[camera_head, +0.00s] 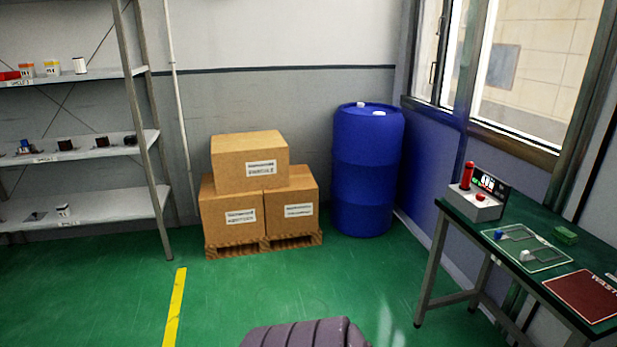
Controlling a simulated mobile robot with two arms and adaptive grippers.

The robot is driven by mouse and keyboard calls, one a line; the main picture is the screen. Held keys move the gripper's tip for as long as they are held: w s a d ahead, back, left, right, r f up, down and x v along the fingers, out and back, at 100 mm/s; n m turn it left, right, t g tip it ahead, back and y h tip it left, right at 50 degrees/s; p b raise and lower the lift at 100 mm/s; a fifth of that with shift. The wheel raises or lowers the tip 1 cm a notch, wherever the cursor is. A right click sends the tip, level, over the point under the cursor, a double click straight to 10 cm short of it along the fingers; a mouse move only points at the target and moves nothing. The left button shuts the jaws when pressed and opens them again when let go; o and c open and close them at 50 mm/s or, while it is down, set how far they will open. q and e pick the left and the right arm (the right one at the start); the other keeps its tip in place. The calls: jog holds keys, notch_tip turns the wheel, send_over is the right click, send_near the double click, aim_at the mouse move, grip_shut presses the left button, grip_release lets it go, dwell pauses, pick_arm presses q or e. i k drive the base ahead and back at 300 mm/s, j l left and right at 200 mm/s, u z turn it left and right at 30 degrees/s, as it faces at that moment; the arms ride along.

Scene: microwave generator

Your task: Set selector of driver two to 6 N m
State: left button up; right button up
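A small grey device (474,203) stands at the far end of the green-topped workbench (520,212) on the right. It has an upright red part (467,175), a red knob (480,197) and a dark panel with a lit display (489,184) behind. I cannot tell whether this is driver two. No selector scale or N m marking is readable at this distance. Neither of my grippers is in view.
The bench also holds an outlined tray (545,262), a green block (566,235) and a dark red mat (583,297). Cartons (249,162) on a pallet (232,250), a blue drum (365,170) and a shelf rack (85,200) line the back. Green floor (230,297) between is clear.

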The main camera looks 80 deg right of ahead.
aim_at(479, 197)
jog(key=z, duration=3.8)
jog(key=i, duration=0.1)
